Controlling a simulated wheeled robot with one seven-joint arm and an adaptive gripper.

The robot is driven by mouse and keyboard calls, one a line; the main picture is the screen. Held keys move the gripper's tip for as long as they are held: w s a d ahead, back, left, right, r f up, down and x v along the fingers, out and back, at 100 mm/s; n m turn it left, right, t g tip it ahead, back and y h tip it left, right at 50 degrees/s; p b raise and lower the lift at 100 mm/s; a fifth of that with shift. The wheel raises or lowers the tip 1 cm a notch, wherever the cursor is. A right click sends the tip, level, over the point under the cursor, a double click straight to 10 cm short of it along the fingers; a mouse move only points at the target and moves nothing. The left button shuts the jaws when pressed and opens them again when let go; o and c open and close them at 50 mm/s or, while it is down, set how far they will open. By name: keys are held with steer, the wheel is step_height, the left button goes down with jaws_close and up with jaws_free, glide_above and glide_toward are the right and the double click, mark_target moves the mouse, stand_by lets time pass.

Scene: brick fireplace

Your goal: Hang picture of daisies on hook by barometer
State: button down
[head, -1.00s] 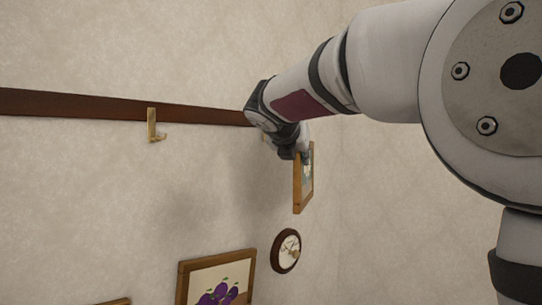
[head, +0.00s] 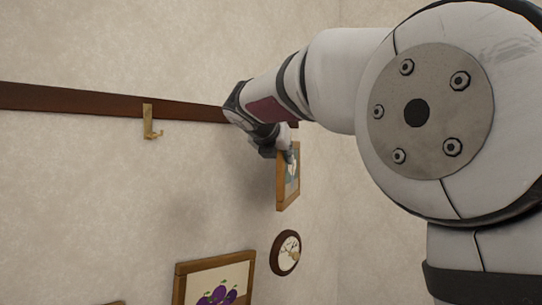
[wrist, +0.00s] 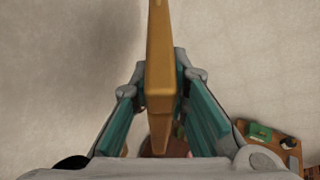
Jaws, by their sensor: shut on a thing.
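My gripper (head: 285,150) is shut on the top of a wooden-framed picture (head: 286,190), which hangs upright and is seen at a steep angle. Its image shows pale shapes, partly hidden by the gripper. In the wrist view, the frame's edge (wrist: 162,60) stands between both fingers of my gripper (wrist: 163,88). The round dark-rimmed barometer (head: 288,247) is on the wall just below the held picture. A brass hook (head: 149,123) hangs empty on the dark rail at left. Any hook nearer the barometer is hidden behind my arm.
The dark rail (head: 60,101) runs across the wall. A framed picture of purple fruit (head: 181,284) hangs at the bottom. The wall between the left hook and the held picture is bare. A wooden table (wrist: 285,150) with a green object (wrist: 260,132) stands far below.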

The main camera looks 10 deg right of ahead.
steer(key=shift+w+a+f+b, duration=0.2)
steer(key=shift+w+a, duration=0.25)
steer(key=shift+w, duration=0.2)
steer(key=shift+w+a+f+b, duration=0.1)
steer(key=shift+w+a+f, duration=0.1)
steer(key=shift+w+a, duration=0.4)
steer(key=shift+w+a+f+b, duration=0.1)
steer(key=shift+w+a+f, duration=0.2)
steer(key=shift+w, duration=0.45)
steer(key=shift+a, duration=0.1)
